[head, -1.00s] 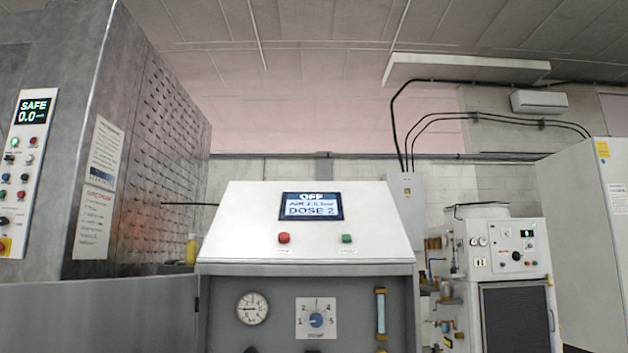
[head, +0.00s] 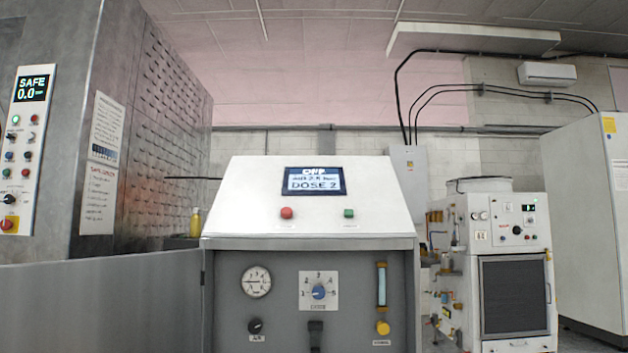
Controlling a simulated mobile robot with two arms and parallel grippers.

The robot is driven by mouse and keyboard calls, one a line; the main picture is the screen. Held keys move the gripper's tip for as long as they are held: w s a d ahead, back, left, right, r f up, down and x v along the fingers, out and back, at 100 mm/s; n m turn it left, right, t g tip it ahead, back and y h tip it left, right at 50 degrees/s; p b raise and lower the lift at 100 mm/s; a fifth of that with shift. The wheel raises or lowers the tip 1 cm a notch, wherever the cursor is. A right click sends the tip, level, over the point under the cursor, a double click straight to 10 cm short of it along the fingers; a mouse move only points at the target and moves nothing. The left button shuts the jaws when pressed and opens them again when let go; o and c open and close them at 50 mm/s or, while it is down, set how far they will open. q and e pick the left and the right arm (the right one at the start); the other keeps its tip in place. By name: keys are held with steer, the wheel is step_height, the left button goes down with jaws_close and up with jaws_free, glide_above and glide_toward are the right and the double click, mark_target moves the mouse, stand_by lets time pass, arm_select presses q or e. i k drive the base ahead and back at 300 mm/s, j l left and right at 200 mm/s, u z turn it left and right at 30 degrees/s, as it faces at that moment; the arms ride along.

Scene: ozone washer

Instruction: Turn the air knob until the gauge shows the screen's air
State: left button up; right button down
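The washer's screen (head: 314,181) reads OFF on top and DOSE 2 below. Its middle air line is blurred and looks like 2.5 bar. The round white gauge (head: 256,281) is at the panel's upper left, with its needle pointing about left; its numbers are too small to read. The black air knob (head: 255,326), labelled AIR, sits just below the gauge. Neither of my grippers is in view.
The panel also holds a blue dose dial (head: 318,292), a dark handle-like part (head: 316,335), a flow tube (head: 381,286) and a yellow knob (head: 383,328). Red (head: 286,212) and green (head: 349,213) buttons are above.

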mark_target(254, 327)
steer(key=i+z, duration=0.15)
steer(key=i, duration=0.4)
steer(key=i+z, duration=0.15)
steer(key=i, duration=0.35)
steer(key=i+j+z, duration=0.15)
steer(key=i, duration=0.4)
